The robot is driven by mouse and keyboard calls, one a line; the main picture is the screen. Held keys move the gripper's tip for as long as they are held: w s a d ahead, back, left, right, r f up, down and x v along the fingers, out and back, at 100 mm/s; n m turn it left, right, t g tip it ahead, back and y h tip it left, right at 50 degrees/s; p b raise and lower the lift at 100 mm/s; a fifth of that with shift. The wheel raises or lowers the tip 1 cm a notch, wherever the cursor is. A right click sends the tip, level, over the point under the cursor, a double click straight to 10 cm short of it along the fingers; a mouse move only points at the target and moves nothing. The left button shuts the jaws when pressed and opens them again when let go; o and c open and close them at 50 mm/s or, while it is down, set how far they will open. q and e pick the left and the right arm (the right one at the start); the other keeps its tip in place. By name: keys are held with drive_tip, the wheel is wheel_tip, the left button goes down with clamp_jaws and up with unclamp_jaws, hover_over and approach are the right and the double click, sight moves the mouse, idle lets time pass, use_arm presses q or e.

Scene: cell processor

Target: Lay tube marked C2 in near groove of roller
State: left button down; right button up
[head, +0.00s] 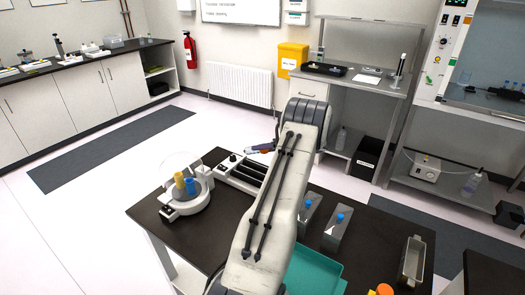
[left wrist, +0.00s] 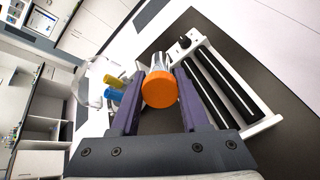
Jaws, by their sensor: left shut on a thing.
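My left gripper (left wrist: 158,75) is shut on a clear tube with an orange cap (left wrist: 159,90), the cap facing the wrist camera. No marking on the tube can be read. The roller (left wrist: 228,92), a white frame with dark parallel bars, lies to the right of the tube in the left wrist view. The tube is apart from the bars in that picture; its height over the table cannot be told. In the head view my left gripper (head: 262,148) is small, beside the roller (head: 240,172), whose right part my arm hides. My right gripper is not in view.
A round white device (head: 187,195) with a yellow and a blue piece stands left of the roller. Right of my arm are a teal tray (head: 314,268), grey blocks with blue-topped items (head: 336,232) and a metal tray (head: 412,262). Dark tabletop in front of the roller is clear.

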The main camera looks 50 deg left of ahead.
use_arm(q)
drive_tip(key=shift+f, duration=0.2)
wheel_tip(320, 180, down, 7)
drive_tip(key=b, duration=0.5)
drive_tip(key=shift+f, duration=0.15)
drive_tip(key=shift+s+a, duration=0.1)
drive_tip(key=shift+s, duration=0.05)
drive_tip(key=shift+c, duration=1.6)
unclamp_jaws()
drive_tip(key=b+v, duration=0.2)
drive_tip(key=v, duration=0.8)
drive_tip(key=shift+d, duration=0.2)
